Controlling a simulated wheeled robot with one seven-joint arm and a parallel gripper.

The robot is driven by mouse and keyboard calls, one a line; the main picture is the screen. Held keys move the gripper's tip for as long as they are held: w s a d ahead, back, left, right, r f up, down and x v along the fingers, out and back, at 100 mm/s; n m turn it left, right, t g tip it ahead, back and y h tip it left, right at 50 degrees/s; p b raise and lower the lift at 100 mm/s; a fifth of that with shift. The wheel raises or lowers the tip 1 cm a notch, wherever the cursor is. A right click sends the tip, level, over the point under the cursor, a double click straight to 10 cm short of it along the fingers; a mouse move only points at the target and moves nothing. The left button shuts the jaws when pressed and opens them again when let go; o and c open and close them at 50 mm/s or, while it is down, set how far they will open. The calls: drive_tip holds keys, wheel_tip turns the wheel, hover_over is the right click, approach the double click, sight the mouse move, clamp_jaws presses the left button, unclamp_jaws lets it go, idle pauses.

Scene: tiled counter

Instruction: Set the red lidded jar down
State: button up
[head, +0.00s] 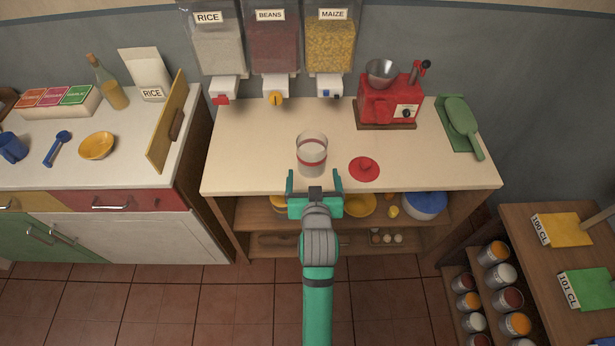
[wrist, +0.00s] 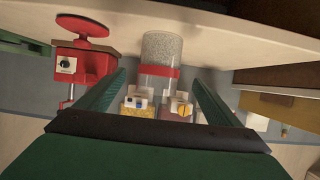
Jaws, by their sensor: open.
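The jar (head: 311,154) is clear with a red band around it and stands upright on the counter near its front edge. Its lid is off: the red round lid (head: 364,168) with a knob lies flat on the counter to the right. My gripper (head: 313,175) is open and empty at the counter's front edge, just in front of the jar. In the wrist view, which is upside down, the jar (wrist: 160,60) shows between and beyond the fingers, apart from them, with grey grainy contents at its base. The lid (wrist: 82,26) shows at the left there.
A red mill (head: 390,100) stands behind the lid, and a green scoop (head: 460,116) lies at the right. Dispensers of rice, beans and maize (head: 331,42) hang on the wall behind. The counter (head: 245,160) is clear left of the jar. Shelves with bowls are below.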

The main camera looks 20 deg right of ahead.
drive_tip(key=s+a+f+n+y, duration=0.1)
drive_tip(key=s+a+f, duration=0.25)
drive_tip(key=s, duration=0.25)
drive_tip(key=s+a+f+t, duration=0.1)
drive_tip(key=s+a+f, duration=0.1)
drive_tip(key=s+a, duration=0.25)
drive_tip(key=s+a+f+n+y, duration=0.1)
drive_tip(key=s+a+f, duration=0.2)
drive_tip(key=s, duration=0.3)
drive_tip(key=s+a+r+y, duration=0.1)
drive_tip(key=s+a+r, duration=0.1)
drive_tip(key=s, duration=0.7)
drive_tip(key=s+a+r+n+t, duration=0.1)
drive_tip(key=s+a+r, duration=0.2)
drive_tip(key=s, duration=0.6)
drive_tip(key=shift+a+y, duration=0.3)
drive_tip(key=shift+y, duration=0.1)
